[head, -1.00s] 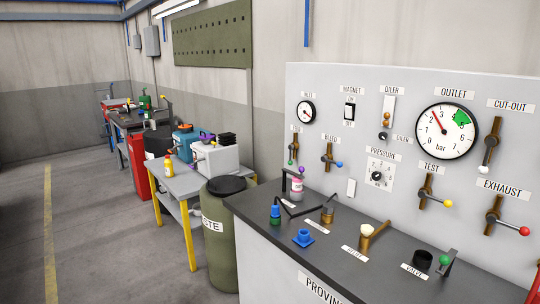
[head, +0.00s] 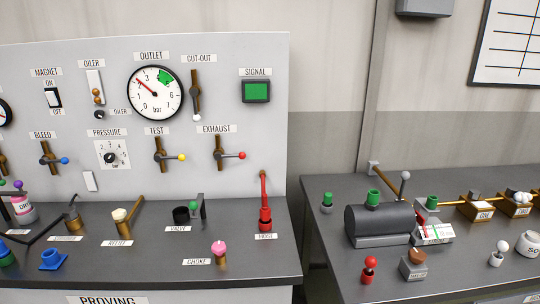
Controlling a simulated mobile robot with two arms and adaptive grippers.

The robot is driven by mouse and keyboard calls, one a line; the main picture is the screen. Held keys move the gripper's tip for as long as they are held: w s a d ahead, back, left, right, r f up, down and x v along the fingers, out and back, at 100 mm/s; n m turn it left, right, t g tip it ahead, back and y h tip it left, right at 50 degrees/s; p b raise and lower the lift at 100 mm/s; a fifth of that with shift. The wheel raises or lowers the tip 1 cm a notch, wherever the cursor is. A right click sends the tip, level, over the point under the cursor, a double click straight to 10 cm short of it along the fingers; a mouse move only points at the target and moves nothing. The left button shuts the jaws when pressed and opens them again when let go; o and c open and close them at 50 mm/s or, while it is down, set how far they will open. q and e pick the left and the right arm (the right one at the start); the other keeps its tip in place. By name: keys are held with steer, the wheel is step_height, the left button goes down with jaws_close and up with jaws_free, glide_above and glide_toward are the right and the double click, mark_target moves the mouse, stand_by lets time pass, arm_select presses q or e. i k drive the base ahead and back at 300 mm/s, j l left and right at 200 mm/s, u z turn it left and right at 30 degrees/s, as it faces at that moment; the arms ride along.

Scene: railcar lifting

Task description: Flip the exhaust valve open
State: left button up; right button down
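The exhaust valve (head: 220,154) is on the grey upright panel in the head view, under the EXHAUST label (head: 216,129). It has a brass body and a lever with a red ball end (head: 242,155). The lever points right, about level. Neither of my grippers shows in the head view, and nothing touches the valve.
The test valve (head: 161,156) with a yellow ball sits left of it, and the cut-out valve (head: 196,92) above. A red hose fitting (head: 264,204) rises from the dark bench top (head: 150,268). A second bench (head: 322,240) stands right, past a gap.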

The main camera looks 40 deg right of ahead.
mark_target(218, 155)
steer(key=z, duration=0.9)
steer(key=i+j, duration=0.15)
steer(key=j, duration=0.25)
steer(key=i+j+u, duration=0.1)
steer(key=j, duration=0.3)
steer(key=i+j, duration=0.2)
steer(key=j, duration=0.2)
steer(key=i+j+u, duration=0.15)
steer(key=j, duration=0.25)
